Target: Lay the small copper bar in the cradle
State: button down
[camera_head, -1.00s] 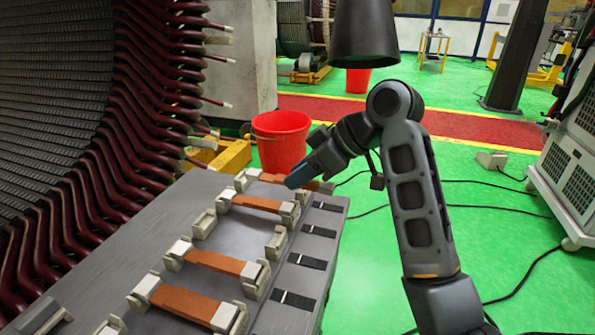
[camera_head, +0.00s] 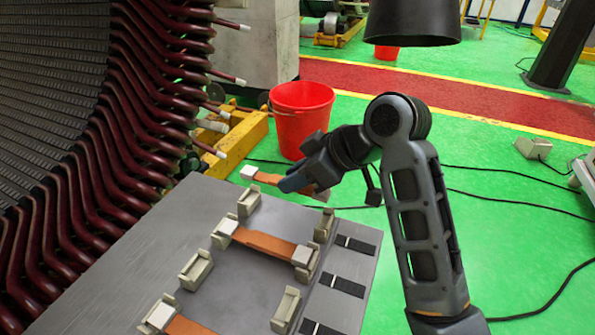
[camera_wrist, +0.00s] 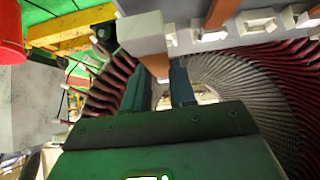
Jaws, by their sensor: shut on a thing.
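My gripper (camera_head: 303,179) is shut on a small copper bar (camera_head: 268,178) with a pale end block, held above the far end of the grey table (camera_head: 215,215). In the wrist view the bar (camera_wrist: 156,64) runs between my fingers, with its white end block (camera_wrist: 140,33) beyond them. Below and nearer stands an empty cradle, with one pale support at left (camera_head: 248,203) and one at right (camera_head: 323,227). A second empty cradle has supports at left (camera_head: 196,270) and right (camera_head: 286,311). My fingers partly hide the bar's right part.
Another copper bar (camera_head: 265,242) lies in a cradle between the two empty ones. One more bar (camera_head: 188,326) lies at the near edge of the picture. Dark red coil ends (camera_head: 125,165) line the table's left side. A red bucket (camera_head: 301,118) stands behind the table.

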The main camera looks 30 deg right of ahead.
notch_tip(320, 180, down, 2)
jog(key=shift+f+b, duration=0.15)
jog(key=shift+b, duration=0.85)
jog(key=shift+f+b, duration=1)
jog(key=shift+f, duration=1.15)
jog(key=c, duration=0.8)
grip_release()
jog(key=shift+c, duration=0.2)
jog(key=v, duration=0.7)
jog(key=shift+s+d+r, duration=0.15)
jog(key=shift+s+r, duration=0.1)
